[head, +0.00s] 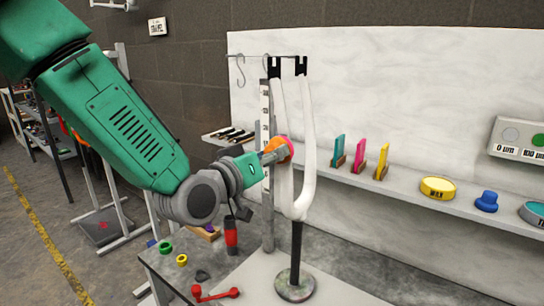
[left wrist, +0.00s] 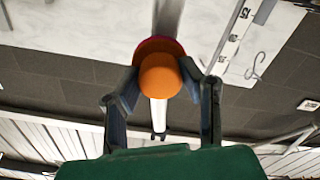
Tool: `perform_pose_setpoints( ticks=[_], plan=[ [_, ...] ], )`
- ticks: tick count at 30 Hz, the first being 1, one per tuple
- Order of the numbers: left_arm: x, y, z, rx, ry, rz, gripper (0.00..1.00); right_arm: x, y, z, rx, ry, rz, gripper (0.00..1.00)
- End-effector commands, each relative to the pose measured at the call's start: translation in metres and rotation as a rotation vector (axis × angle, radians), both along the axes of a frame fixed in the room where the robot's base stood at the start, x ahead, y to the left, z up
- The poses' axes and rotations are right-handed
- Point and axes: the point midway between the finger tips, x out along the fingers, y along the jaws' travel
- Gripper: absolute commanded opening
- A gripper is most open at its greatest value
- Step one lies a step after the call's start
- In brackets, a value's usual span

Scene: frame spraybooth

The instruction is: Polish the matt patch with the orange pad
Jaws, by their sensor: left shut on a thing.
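My left gripper (head: 271,156) is shut on the orange pad (head: 284,146), a round pad with a magenta edge. In the left wrist view the pad (left wrist: 160,76) sits between the two dark fingers of the gripper (left wrist: 160,82). In the head view the pad overlaps the left leg of a white forked frame (head: 307,150). I cannot tell whether it touches. The frame stands upright on a dark post with a round base (head: 295,285). I cannot make out the matt patch; the pad and gripper hide part of the leg. My right gripper is not in view.
A shelf (head: 400,185) behind holds teal, magenta and yellow upright pieces, a yellow round tin (head: 438,188) and a blue knob (head: 487,201). A ruled upright (head: 265,120) stands left of the frame. A red-handled tool (head: 231,236) and small rings are on the bench.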

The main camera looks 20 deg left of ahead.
Motion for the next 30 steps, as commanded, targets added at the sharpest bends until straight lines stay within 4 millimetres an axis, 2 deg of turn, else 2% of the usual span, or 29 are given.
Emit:
perform_pose_setpoints(
  ticks=[1,6,11,17,30],
  plan=[
    [0.0,0.0,0.009,-0.001,-0.002,0.0,0.11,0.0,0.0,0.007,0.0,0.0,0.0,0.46],
    [0.001,0.0,0.025,-0.001,-0.003,0.0,0.11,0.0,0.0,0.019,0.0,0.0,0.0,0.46],
    [0.002,-0.001,0.03,0.0,-0.001,0.0,0.11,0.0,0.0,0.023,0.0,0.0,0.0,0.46],
    [0.004,-0.001,0.024,0.0,0.001,0.0,0.11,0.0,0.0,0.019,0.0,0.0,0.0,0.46],
    [0.005,-0.001,-0.011,0.001,0.002,0.0,0.11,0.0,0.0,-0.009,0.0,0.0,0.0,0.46]
  ],
)
